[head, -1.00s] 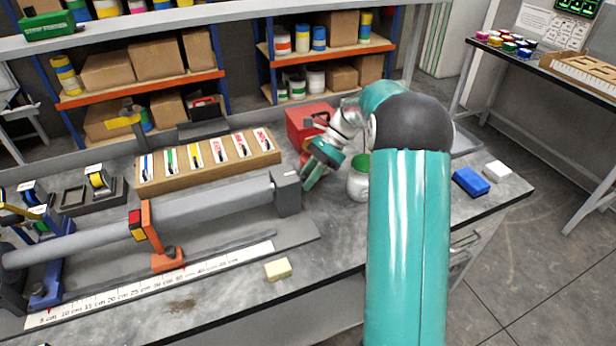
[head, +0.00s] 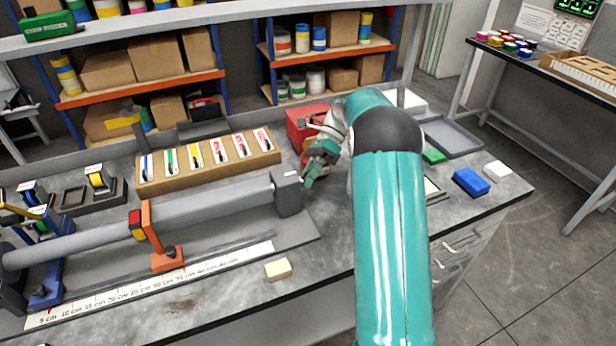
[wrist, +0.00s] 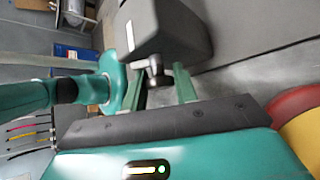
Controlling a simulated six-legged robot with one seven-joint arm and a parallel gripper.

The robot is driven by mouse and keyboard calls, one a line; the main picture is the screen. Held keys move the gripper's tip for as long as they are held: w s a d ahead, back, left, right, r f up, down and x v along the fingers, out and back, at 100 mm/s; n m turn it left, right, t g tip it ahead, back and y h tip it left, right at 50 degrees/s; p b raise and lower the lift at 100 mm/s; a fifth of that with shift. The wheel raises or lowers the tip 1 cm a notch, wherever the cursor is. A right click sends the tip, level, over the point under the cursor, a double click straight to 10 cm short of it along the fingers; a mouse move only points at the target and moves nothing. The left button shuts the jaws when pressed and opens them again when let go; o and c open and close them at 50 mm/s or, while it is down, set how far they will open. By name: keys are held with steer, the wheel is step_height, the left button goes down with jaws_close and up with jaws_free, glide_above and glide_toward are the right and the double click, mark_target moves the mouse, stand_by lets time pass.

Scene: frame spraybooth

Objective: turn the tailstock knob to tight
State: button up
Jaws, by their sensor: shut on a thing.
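The tailstock (head: 288,193) is a dark grey block at the right end of the long grey tube on the bench. It also fills the upper middle of the wrist view (wrist: 168,28). Its knob (wrist: 156,72) is a small metal piece on the block's near face in the wrist view. My gripper (wrist: 160,84) has one green finger on each side of the knob and is shut on it. In the head view my gripper (head: 309,174) is just right of the tailstock, and the knob is hidden there.
An orange stand (head: 150,230) is at the tube. A wooden rack of cards (head: 208,162) and a red box (head: 305,124) stand behind. Green (head: 433,156) and blue (head: 471,181) blocks lie right of my arm.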

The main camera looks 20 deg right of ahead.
steer(key=o, duration=0.9)
steer(key=v, duration=0.7)
steer(key=shift+r, duration=0.2)
steer(key=shift+o, duration=0.2)
steer(key=shift+w+d, duration=0.15)
